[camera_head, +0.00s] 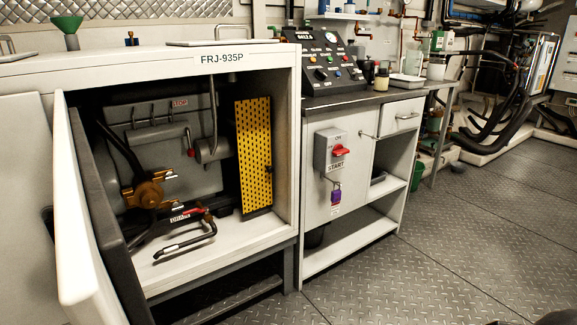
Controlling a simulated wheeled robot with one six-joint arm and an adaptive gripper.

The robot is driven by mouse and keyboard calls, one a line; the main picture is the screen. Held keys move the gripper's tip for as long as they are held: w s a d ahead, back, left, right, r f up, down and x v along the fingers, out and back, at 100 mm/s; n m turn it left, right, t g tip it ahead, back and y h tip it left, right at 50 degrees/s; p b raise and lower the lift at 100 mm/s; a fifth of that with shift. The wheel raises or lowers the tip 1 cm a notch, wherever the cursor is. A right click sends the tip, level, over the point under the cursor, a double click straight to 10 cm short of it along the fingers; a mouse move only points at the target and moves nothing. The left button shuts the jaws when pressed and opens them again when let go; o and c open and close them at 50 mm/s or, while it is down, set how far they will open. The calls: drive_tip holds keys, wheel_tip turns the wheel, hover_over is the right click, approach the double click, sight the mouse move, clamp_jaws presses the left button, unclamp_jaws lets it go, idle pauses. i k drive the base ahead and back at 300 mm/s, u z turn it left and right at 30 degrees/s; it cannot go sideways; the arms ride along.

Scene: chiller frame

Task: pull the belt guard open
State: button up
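The belt guard (254,155), a yellow perforated upright panel, stands inside the open white cabinet (295,150) marked FRJ-935P, at its right side. It looks angled; how far it stands open I cannot tell. What lies behind it is hidden. The cabinet door (85,250) is swung open at the lower left, with a thick dark inner lining. My gripper is not in view, and nothing is seen touching the guard.
Inside the cabinet are a brass valve (149,192), a red-marked lever (188,215) and a bent black handle (185,245) on the floor. A control bench (335,180) with a red switch (341,150) and purple padlock (336,195) adjoins it. Tread-plate floor (440,260) at right is clear.

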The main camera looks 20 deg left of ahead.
sight(252, 115)
drive_tip(key=z, duration=0.05)
drive_tip(key=i, duration=1.55)
drive_tip(key=u, duration=0.7)
